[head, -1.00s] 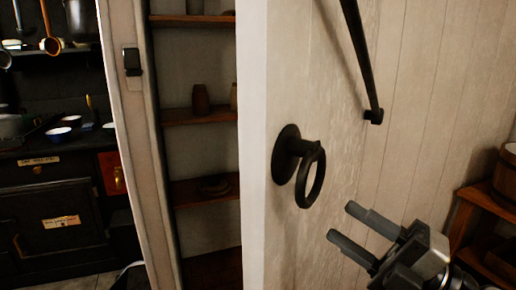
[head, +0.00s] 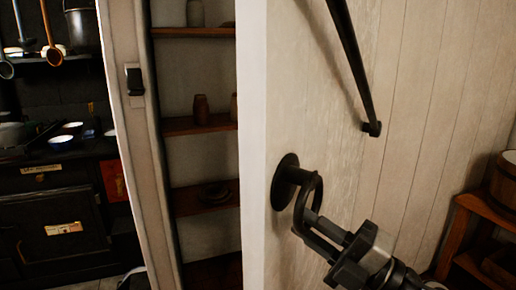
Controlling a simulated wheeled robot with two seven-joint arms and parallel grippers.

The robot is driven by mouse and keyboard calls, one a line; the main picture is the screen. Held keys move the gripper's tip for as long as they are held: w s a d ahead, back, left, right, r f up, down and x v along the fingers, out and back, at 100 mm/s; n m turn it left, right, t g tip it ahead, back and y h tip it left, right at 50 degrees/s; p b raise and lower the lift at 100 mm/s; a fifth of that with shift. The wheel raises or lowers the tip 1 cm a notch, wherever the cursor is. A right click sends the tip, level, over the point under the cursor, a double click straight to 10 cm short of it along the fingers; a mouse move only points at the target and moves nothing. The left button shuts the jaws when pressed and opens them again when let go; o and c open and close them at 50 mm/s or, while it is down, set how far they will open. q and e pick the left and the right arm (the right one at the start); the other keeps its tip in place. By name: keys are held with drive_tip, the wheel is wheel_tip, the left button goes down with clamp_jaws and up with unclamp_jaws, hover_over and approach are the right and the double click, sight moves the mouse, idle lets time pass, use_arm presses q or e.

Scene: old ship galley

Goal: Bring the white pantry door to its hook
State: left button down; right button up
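The white pantry door (head: 252,120) stands open, its pale edge toward me. A black ring handle (head: 287,176) on a round plate is on its right face. My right gripper (head: 307,225) is at the lower part of the ring, its fingers on or around it. The gap between the fingers is hard to make out, so I cannot tell whether they are shut on it. A black bar (head: 352,62) slants down above, ending in a small foot; whether this is the hook is unclear. A dark catch (head: 134,81) is on the door frame. My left gripper is out of view.
Pantry shelves (head: 198,126) with a few jars lie behind the frame (head: 146,170). A black stove (head: 55,215) with bowls and hanging ladles is at far left. A wooden stand (head: 478,206) with a bucket (head: 503,185) is at right.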

sight(283, 224)
clamp_jaws()
drive_tip(key=shift+f, duration=0.1)
drive_tip(key=shift+w+a+p, duration=0.25)
drive_tip(key=shift+a+p, duration=0.15)
drive_tip(key=shift+a, duration=0.05)
drive_tip(key=shift+w+a+m+t+h+p, duration=0.3)
drive_tip(key=shift+w+a+t+p, duration=0.2)
drive_tip(key=shift+a, duration=0.35)
drive_tip(key=shift+w+a+t, duration=0.3)
drive_tip(key=shift+w+a, duration=0.25)
drive_tip(key=shift+a, duration=0.3)
drive_tip(key=shift+w+a+f+h, duration=0.1)
drive_tip(key=shift+a+f+h, duration=0.1)
drive_tip(key=shift+h, duration=0.1)
drive_tip(key=shift+d, duration=0.1)
drive_tip(key=shift+p, duration=0.3)
